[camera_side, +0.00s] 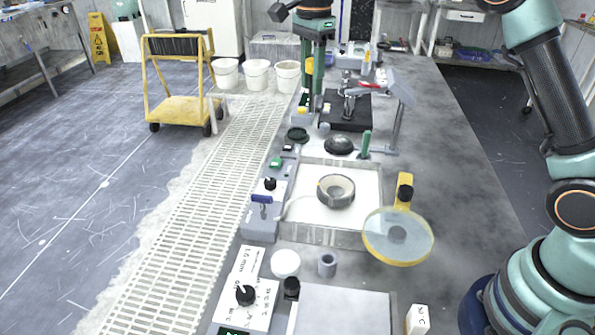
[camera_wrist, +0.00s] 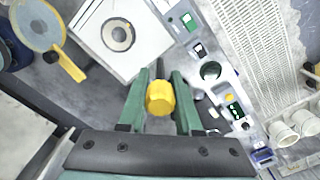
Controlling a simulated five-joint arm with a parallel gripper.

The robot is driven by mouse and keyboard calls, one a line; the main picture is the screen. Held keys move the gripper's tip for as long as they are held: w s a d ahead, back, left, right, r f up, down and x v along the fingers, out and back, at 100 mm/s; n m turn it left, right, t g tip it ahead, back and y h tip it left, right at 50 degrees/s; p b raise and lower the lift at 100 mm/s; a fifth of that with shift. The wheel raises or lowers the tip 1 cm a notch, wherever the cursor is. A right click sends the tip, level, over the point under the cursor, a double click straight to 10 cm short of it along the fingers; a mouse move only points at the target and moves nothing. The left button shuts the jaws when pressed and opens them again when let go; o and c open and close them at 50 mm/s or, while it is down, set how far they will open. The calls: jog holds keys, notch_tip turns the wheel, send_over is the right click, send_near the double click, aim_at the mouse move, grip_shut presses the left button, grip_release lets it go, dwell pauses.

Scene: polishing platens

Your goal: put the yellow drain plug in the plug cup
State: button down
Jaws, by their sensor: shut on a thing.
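The yellow drain plug (camera_wrist: 160,98) is a faceted yellow knob held between the two green fingers of my gripper (camera_wrist: 160,88) in the wrist view. In the side view my gripper (camera_side: 311,98) points down at the far end of the bench, with the yellow plug (camera_side: 309,66) partly hidden between its fingers. A small grey open-topped cup (camera_side: 327,264) stands near the front of the bench; it looks like the plug cup, though I cannot be sure. It is well apart from my gripper, and I see nothing yellow in it.
A ring (camera_side: 336,191) sits on the white square platen (camera_side: 364,213). A yellow-rimmed magnifier (camera_side: 398,236) stands at its right. A white round thing (camera_side: 286,262) is left of the cup, and a black knob (camera_side: 291,288) is in front. Dark round dish (camera_side: 339,145) lies behind the platen.

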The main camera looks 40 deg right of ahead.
jog(key=s+a, duration=0.6)
jog(key=s, duration=0.5)
jog(key=s+a, duration=0.7)
jog(key=s, duration=0.4)
jog(key=f, duration=1.9)
jog(key=shift+s+d+f, duration=0.25)
jog(key=shift+f, duration=0.05)
jog(key=c, duration=0.9)
grip_release()
jog(key=shift+f, duration=0.15)
jog(key=shift+c, duration=0.2)
jog(key=o, duration=0.3)
jog(key=shift+o, duration=0.2)
